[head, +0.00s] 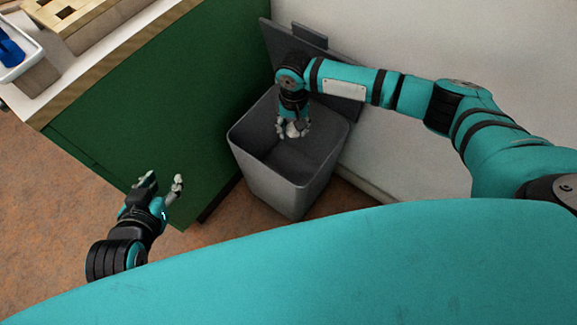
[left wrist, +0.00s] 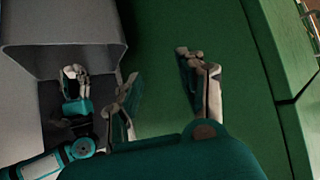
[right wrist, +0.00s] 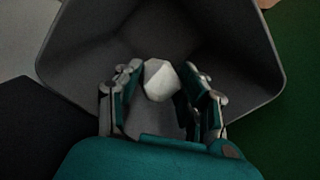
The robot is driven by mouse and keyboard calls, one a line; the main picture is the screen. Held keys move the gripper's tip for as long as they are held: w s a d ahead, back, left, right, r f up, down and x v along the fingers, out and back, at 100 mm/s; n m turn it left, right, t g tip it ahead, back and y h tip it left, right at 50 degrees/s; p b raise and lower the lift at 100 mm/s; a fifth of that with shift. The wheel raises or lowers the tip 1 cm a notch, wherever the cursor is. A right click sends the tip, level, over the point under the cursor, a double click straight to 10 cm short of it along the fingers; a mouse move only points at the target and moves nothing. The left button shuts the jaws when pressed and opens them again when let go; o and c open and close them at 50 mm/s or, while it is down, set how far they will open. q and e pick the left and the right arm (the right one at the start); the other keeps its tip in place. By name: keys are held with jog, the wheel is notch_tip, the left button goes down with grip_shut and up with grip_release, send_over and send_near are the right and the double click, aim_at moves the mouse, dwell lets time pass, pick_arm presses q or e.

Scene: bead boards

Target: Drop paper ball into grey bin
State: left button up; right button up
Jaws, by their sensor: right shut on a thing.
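The paper ball (right wrist: 160,80) is white and faceted, and sits between the fingers of my right gripper (right wrist: 165,88). In the head view the ball (head: 292,130) shows at the fingertips of the right gripper (head: 293,128), which points down over the mouth of the grey bin (head: 290,185). The bin's open interior lies beneath the ball in the right wrist view (right wrist: 75,50). My left gripper (head: 164,182) is open and empty, left of the bin, near the green cabinet. Its spread fingers also show in the left wrist view (left wrist: 160,90).
A green cabinet (head: 150,110) stands left of the bin. Its top holds a wooden board (head: 80,20) and a white tray (head: 25,65) with a blue item. Brown floor shows at lower left.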

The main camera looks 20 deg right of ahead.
jog(key=shift+f+b, duration=0.75)
jog(key=shift+b, duration=0.25)
pick_arm(q)
jog(key=w+d+r+t+h, duration=0.2)
jog(key=w+r+t, duration=0.3)
jog(key=r, duration=0.4)
jog(key=shift+d+r+t, duration=0.2)
jog(key=shift+d+t, duration=0.15)
jog(key=shift+t, duration=0.45)
pick_arm(e)
jog(key=o, duration=0.8)
notch_tip(320, 180, up, 12)
jog(key=shift+f, duration=0.1)
